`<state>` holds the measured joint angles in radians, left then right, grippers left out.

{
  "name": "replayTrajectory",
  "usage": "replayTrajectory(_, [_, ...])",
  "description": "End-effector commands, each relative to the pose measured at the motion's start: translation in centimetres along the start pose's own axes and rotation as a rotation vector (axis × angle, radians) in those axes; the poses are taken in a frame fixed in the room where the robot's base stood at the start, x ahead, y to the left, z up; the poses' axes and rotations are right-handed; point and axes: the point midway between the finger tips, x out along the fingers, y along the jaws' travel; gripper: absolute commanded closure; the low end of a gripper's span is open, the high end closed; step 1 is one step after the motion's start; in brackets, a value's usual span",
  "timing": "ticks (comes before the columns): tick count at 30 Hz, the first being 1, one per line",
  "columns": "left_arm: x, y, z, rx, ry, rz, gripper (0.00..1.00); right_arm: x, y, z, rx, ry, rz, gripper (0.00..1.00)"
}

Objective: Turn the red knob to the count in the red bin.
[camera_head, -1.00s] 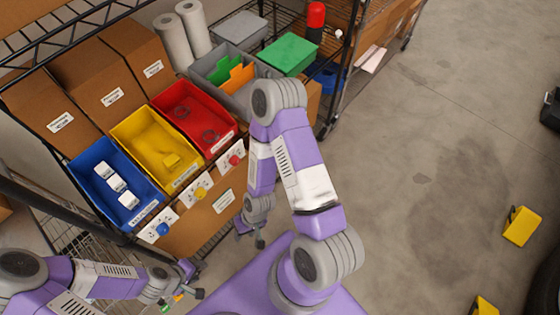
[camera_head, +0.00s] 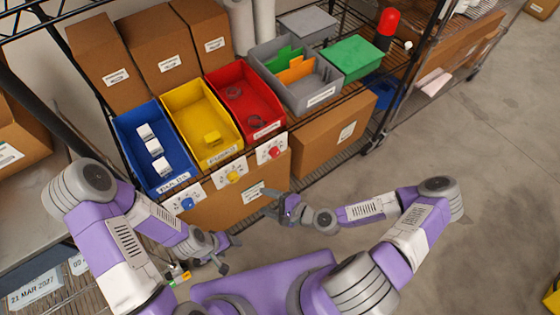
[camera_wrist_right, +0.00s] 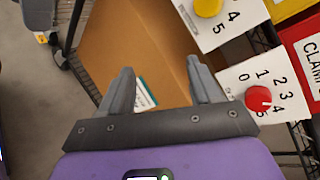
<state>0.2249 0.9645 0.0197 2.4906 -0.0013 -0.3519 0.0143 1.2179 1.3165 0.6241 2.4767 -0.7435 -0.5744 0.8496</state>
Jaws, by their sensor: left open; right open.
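My right gripper (camera_head: 268,204) is open and empty, below and apart from the knob. My left gripper (camera_head: 231,253) is open and empty, lower down.
The yellow bin (camera_head: 193,99) and blue bin (camera_head: 130,129) stand to the left. Below them are a yellow knob (camera_head: 233,177) and a blue knob (camera_head: 187,203). A cardboard box (camera_head: 230,212) sits beneath the dials. A grey bin (camera_head: 318,98) stands to the right.

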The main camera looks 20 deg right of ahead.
Motion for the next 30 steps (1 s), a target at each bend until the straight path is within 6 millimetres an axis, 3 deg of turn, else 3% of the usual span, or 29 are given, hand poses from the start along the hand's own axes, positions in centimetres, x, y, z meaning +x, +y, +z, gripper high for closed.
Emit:
replayTrajectory(1, [0.7,-0.2,0.0,0.000,0.000,0.000,0.35,-0.4,-1.3,-1.4,0.058,0.023,-0.093,0.36])
replayTrajectory(6, [1.6,-0.6,-0.1,0.000,0.000,0.000,0.35,-2.9,-6.0,-4.5,0.181,0.066,-0.351,0.36])
replayTrajectory(14, [2.0,-0.7,-0.1,0.000,0.000,0.000,0.35,-5.3,-9.0,-6.5,0.241,0.088,-0.517,0.36])
replayTrajectory(30, [2.2,-0.8,-0.1,0.000,0.000,0.000,0.35,0.3,-12.2,-7.5,0.240,0.087,-0.519,0.36])
